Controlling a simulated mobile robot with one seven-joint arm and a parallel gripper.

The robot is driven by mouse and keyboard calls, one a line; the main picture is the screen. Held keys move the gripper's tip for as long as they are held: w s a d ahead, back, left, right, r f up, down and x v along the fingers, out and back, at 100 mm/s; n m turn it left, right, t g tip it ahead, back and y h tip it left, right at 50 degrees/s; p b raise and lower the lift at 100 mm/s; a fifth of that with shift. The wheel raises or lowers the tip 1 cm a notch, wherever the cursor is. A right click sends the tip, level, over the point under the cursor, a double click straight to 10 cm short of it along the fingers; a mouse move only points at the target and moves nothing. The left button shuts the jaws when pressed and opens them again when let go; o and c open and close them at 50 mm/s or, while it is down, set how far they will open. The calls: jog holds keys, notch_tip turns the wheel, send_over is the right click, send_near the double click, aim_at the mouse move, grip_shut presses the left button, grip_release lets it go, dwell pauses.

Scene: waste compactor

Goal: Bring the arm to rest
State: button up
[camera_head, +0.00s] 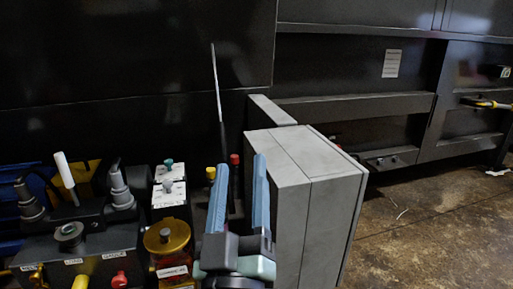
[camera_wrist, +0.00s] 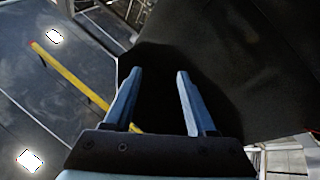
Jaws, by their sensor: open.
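My gripper (camera_head: 240,172) stands in the lower middle of the head view with its two blue fingers pointing up. The fingers are apart, with nothing between them. In the wrist view my gripper (camera_wrist: 158,76) also shows open and empty, in front of a dark surface. In the head view it overlaps the left side of a grey box (camera_head: 318,180); I cannot tell how far apart they are.
Left of my gripper is a dark control block (camera_head: 85,245) with levers, and an amber-and-gold filter unit (camera_head: 168,240). A thin rod (camera_head: 217,85) rises behind my gripper. Dark machine panels (camera_head: 130,60) fill the back. Open floor (camera_head: 440,225) lies at right. A yellow bar (camera_wrist: 75,80) shows in the wrist view.

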jog(key=s+d+r+m+t+p, duration=0.1)
jog(key=s+r+m+t+p, duration=0.3)
jog(key=r, duration=1)
jog(key=s+d+r+m+p, duration=0.15)
jog(key=s+r, duration=0.45)
jog(key=r, duration=0.8)
notch_tip(320, 180, up, 35)
jog(key=p, duration=3.5)
jog(key=shift+w+a+r+n, duration=0.15)
jog(key=shift+w+a+n, duration=0.05)
jog(key=shift+n, duration=0.15)
jog(key=shift+r+p, duration=0.3)
jog(key=shift+p, duration=0.25)
jog(key=shift+c, duration=0.5)
jog(key=shift+d+f+y, duration=0.1)
jog(key=shift+y, duration=0.3)
